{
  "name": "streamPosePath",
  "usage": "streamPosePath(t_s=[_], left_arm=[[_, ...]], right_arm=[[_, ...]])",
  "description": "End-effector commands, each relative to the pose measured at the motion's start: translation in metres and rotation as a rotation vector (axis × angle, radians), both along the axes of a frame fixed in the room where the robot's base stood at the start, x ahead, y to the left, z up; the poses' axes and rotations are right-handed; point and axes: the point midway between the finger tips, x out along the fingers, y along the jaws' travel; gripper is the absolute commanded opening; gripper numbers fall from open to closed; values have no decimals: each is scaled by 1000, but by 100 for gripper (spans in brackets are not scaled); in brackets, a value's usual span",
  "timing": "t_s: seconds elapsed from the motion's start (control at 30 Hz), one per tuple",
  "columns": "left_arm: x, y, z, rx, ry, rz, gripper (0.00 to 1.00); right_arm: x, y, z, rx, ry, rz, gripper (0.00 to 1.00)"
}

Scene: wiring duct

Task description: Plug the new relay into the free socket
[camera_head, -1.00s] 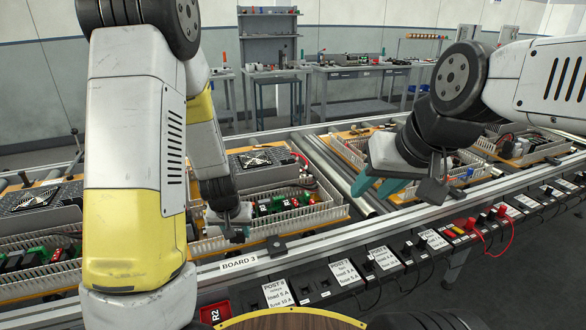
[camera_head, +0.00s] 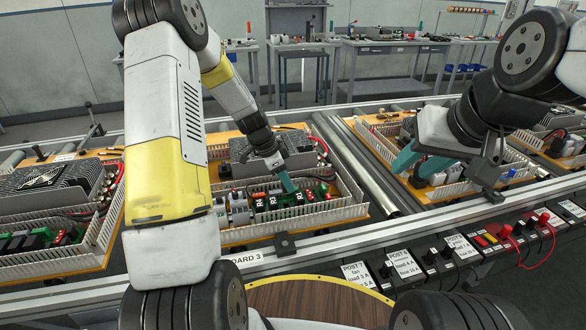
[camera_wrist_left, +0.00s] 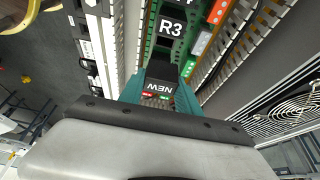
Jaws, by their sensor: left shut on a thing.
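My left gripper (camera_head: 288,183) is shut on the new relay, a black block marked NEW (camera_wrist_left: 158,88), seen between the teal fingers in the left wrist view. It is at the green relay board (camera_head: 318,193) on board 3. A black relay marked R3 (camera_wrist_left: 171,28) sits just beyond the new relay. The free socket cannot be made out, nor can I tell whether the new relay touches the board. My right gripper (camera_head: 418,164) is open and empty-looking over the neighbouring board.
White slotted duct walls (camera_head: 335,212) surround the relay row closely. A grey vented unit (camera_head: 265,145) stands behind it, and its fan grille (camera_wrist_left: 297,105) shows in the wrist view. The front rail (camera_head: 330,245) and post panels (camera_head: 410,270) run along the near side.

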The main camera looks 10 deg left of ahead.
Motion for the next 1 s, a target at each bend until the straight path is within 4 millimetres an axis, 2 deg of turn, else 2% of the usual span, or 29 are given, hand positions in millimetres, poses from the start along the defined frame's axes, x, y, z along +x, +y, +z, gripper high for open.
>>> streamPosePath(t_s=[0.4, 1.0], left_arm=[[0, 1, 0, -4, -1, -6, 0], [0, 0, -50, -3, 1, -5, 0]], right_arm=[[0, 0, 0, 0, 0, 0, 36], [0, 0, 0, 0, 0, 0, 36]])
